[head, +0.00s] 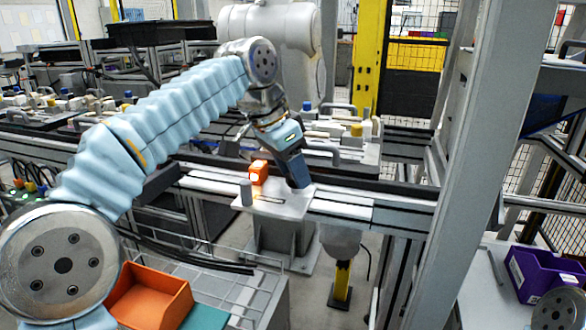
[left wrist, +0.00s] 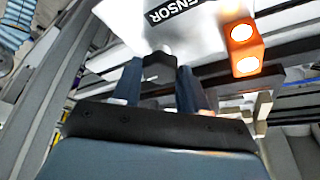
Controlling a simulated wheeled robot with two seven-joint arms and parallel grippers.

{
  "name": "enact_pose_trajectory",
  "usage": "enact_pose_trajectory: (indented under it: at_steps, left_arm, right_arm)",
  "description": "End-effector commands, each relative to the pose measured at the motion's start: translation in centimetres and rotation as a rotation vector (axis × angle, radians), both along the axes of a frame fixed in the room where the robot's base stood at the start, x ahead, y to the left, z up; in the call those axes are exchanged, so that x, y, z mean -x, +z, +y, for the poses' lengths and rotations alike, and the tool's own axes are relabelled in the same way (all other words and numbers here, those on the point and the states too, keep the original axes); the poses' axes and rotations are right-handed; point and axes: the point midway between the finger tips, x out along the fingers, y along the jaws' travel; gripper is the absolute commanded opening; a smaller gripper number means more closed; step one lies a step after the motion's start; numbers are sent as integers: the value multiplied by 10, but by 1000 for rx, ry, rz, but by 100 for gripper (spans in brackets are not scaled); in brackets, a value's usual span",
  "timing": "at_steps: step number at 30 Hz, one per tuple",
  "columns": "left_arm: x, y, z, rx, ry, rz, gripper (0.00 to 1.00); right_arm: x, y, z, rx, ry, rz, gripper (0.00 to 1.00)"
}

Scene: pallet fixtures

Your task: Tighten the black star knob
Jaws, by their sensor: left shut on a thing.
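The black star knob (left wrist: 158,66) shows in the left wrist view at the edge of a pale plate (left wrist: 150,35) lettered "SENSOR". My left gripper (left wrist: 160,76) has its two blue-grey fingers on either side of the knob and is shut on it. In the head view my left gripper (head: 298,180) points down at the right end of the same plate (head: 270,207), and the knob is hidden behind the fingers. An orange sensor block (head: 258,172) with glowing lamps stands at the plate's back edge. My right gripper is not in view.
A metal rail (head: 345,208) runs beside the plate. Pallets with handles (head: 335,135) sit behind. A thick upright column (head: 485,130) stands to the right. An orange bin (head: 150,298) and a purple bin (head: 545,272) are lower down.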

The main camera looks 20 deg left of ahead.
Motion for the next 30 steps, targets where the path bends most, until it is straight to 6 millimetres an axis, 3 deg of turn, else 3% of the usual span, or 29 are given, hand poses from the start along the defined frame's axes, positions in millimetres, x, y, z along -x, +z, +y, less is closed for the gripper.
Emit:
enact_pose_trajectory:
  at_steps: [15, 16, 20, 30]
  left_arm:
    - [0, 1, 0, 0, -22, -2, 13]
    - [0, 1, 0, 0, -21, -2, 46]
    - [0, 1, 0, 0, -22, -1, 66]
    - [0, 3, 1, 0, -22, -1, 69]
  right_arm:
    - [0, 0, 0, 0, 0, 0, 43]
    - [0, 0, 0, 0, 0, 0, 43]
    - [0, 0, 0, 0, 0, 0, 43]
    - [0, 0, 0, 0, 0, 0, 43]
